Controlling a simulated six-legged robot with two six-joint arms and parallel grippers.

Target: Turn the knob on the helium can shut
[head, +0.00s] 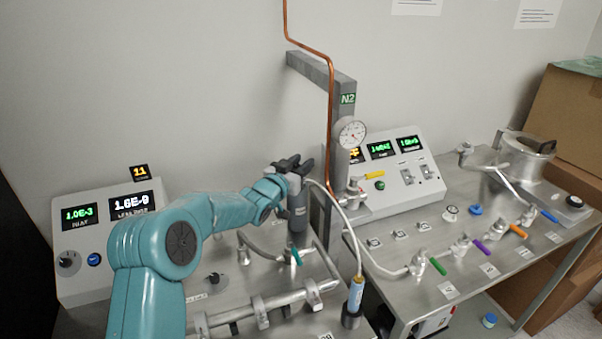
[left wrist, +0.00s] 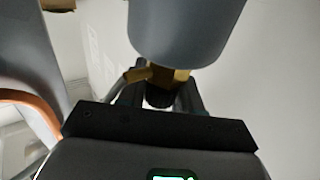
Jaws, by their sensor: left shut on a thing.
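The helium can is most likely the upright dark grey cylinder (head: 298,214) standing on the left bench in the head view. My left gripper (head: 290,166) is at its top, with the arm reaching in from the left. In the left wrist view the smooth grey body of the can (left wrist: 185,28) fills the top, with a brass valve (left wrist: 170,74) at its end. A dark knob (left wrist: 158,97) lies between the fingers of my left gripper (left wrist: 157,92), which are shut on it. The fingers partly hide the knob, so its turn angle cannot be read. My right gripper is in neither view.
A grey post (head: 345,98) with a copper pipe (head: 331,110) and a gauge (head: 350,135) rises close right of the can. A pale hose (head: 350,230) hangs there. Steel piping (head: 255,310) lies in front. Display consoles (head: 105,235) stand left and right (head: 395,175).

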